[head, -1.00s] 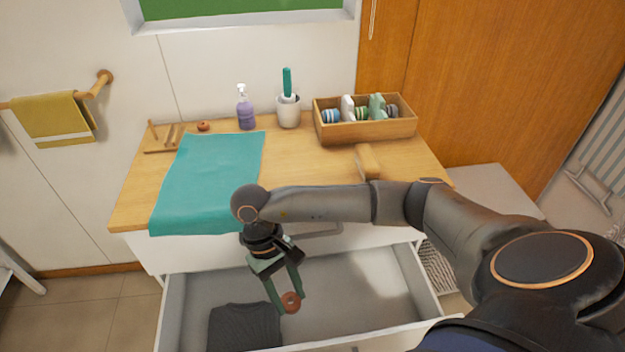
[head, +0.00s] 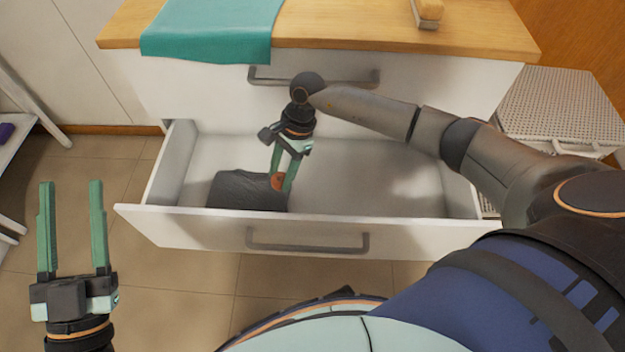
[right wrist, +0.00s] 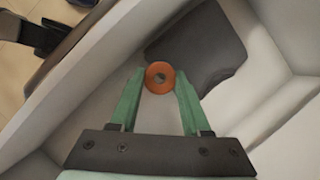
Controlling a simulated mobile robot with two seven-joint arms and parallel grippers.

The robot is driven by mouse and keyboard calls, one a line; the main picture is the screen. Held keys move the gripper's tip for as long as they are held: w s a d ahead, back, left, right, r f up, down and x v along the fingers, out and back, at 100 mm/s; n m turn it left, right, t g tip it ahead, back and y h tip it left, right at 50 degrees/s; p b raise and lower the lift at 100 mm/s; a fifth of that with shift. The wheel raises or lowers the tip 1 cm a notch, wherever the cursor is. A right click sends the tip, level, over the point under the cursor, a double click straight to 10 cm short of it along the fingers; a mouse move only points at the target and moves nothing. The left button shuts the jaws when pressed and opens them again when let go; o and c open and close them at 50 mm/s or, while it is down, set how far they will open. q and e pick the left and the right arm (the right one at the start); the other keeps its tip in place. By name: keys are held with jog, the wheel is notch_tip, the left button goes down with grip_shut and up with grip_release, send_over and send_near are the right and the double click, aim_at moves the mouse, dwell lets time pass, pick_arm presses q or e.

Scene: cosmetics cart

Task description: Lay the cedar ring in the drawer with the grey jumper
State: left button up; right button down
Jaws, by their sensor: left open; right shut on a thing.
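The cedar ring (head: 277,182) is reddish brown and held between the fingertips of my right gripper (head: 281,180), low inside the open drawer (head: 330,226). In the right wrist view the ring (right wrist: 160,77) sits between the two green fingertips, just beside the grey jumper (right wrist: 197,45). The dark grey jumper (head: 243,190) lies folded in the left part of the drawer. Whether the ring touches the drawer floor or the jumper I cannot tell. My left gripper (head: 72,190) is open and empty, outside the drawer at the left.
The wooden top (head: 345,28) with the teal cloth (head: 212,30) and a brush (head: 427,12) is above the drawer. A shut upper drawer (head: 200,85) is between them. The right part of the drawer is empty. A perforated white box (head: 560,105) stands at right.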

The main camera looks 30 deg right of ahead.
jog(key=w+f+m+t+b, duration=0.2)
jog(key=w+f+m+b, duration=0.15)
jog(key=f, duration=0.25)
jog(key=b, duration=0.3)
send_over(326, 212)
jog(key=shift+m, duration=0.35)
jog(key=f, duration=0.9)
jog(key=shift+w+d, duration=0.15)
jog(key=shift+d, duration=0.2)
jog(key=shift+d+f, duration=0.1)
jog(key=shift+f, duration=0.1)
jog(key=f, duration=0.2)
jog(key=f+b, duration=0.1)
jog(key=shift+s+d+f, duration=0.2)
jog(key=shift+s+d, duration=0.05)
jog(key=shift+f, duration=0.2)
pick_arm(q)
jog(key=s+m+h, duration=0.1)
jog(key=h, duration=0.1)
jog(key=s+d+m+h, duration=0.1)
jog(key=s+h, duration=0.1)
jog(key=s+m+h, duration=0.1)
jog(key=s, duration=0.1)
jog(key=shift+d+f+m+h, duration=0.25)
jog(key=shift+f+m+h, duration=0.05)
jog(key=shift+m+h, duration=0.1)
pick_arm(e)
jog(key=shift+r, duration=0.1)
pick_arm(q)
jog(key=shift+f, duration=0.1)
